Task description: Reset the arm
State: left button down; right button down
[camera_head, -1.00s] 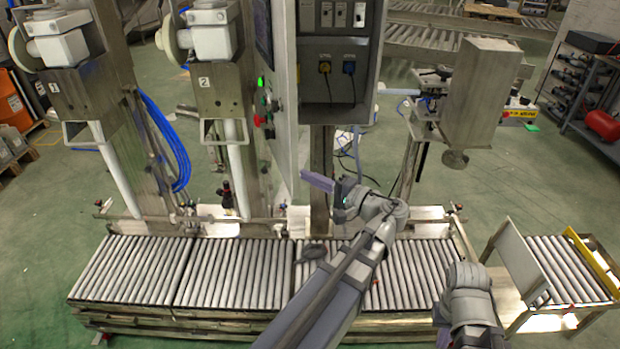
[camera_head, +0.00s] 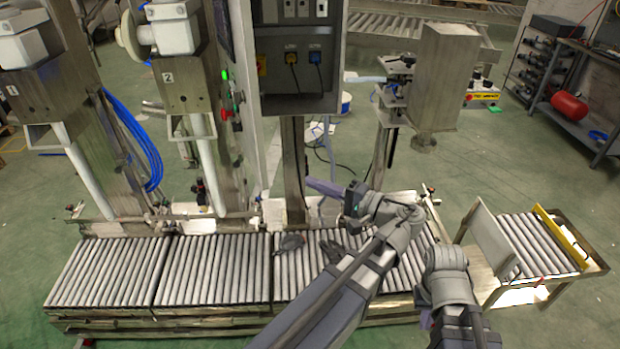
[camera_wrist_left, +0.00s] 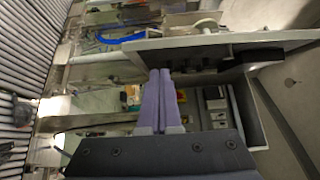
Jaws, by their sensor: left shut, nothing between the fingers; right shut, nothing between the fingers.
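My left gripper (camera_head: 322,188) shows in the head view with its purple fingers pointing left, above the back edge of the roller conveyor (camera_head: 215,270). In the left wrist view its two fingers (camera_wrist_left: 158,102) lie side by side, closed, with nothing held between them. My right arm (camera_head: 447,285) is at the lower right, in front of the conveyor's right end; its fingers cannot be made out.
Filling columns stand behind the conveyor at the left. A control cabinet (camera_head: 297,65) and a steel box on a post (camera_head: 445,78) stand behind. A small dark object (camera_head: 290,241) lies on the rollers. A short roller table (camera_head: 540,245) stands at the right.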

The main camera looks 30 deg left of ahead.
pick_arm(q)
jog(key=shift+d, duration=0.1)
jog(key=s+d+f+m+h, duration=0.1)
jog(key=s+d+f+h, duration=0.2)
jog(key=d+f+h, duration=0.5)
jog(key=s+d+f+m+h, duration=0.2)
jog(key=s+d+f+h, duration=0.15)
jog(key=f, duration=0.75)
jog(key=s+d+f+h, duration=0.1)
jog(key=d+h, duration=0.1)
jog(key=d, duration=0.2)
jog(key=s+d+f+g+h, duration=0.1)
jog(key=d+f+h, duration=0.1)
jog(key=d, duration=0.3)
jog(key=shift+s+d+h, duration=0.2)
jog(key=shift+s+h, duration=0.1)
jog(key=shift+h, duration=0.35)
